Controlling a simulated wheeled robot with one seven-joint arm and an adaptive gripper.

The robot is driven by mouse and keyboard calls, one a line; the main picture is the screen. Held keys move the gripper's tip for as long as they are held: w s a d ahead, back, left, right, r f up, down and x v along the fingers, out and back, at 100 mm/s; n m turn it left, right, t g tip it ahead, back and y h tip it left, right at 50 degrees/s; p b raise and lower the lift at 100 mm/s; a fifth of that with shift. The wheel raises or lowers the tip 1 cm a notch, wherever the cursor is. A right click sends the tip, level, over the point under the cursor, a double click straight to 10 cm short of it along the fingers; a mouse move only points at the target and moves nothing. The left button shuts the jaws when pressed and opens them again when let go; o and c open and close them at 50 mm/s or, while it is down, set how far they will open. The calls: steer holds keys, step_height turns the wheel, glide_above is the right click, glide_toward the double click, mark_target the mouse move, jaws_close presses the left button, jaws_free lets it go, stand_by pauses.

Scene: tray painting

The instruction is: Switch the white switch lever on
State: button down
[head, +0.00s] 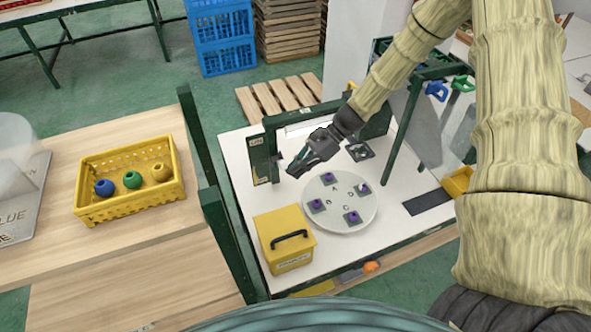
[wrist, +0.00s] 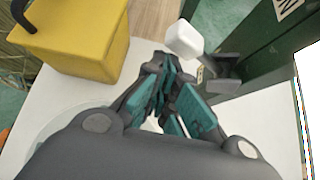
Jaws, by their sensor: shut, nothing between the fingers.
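The white switch lever (wrist: 185,38) shows in the wrist view as a rounded white knob, just beyond my fingertips. A grey bracket (wrist: 222,76) sits beside it against a dark green panel (wrist: 262,42). The same green panel (head: 259,158) stands at the left of the white table in the head view, where the lever is too small to make out clearly. My gripper (head: 296,171) is shut and empty, right of the panel and close to it. In the wrist view its teal-padded fingers (wrist: 166,72) are together, near the knob; I cannot tell whether they touch it.
A yellow box with a black handle (head: 283,247) stands in front of the panel. A round white turntable (head: 341,222) with several purple pieces lies to the right. Green posts (head: 226,240) and a wooden table with a yellow crate (head: 130,205) are at the left.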

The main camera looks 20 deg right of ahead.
steer(key=shift+w+r, duration=0.25)
steer(key=shift+r, duration=0.15)
stand_by(0.3)
steer(key=v, duration=0.7)
steer(key=shift+s+d, duration=0.15)
steer(key=shift+d, duration=0.2)
steer(key=shift+f, duration=0.15)
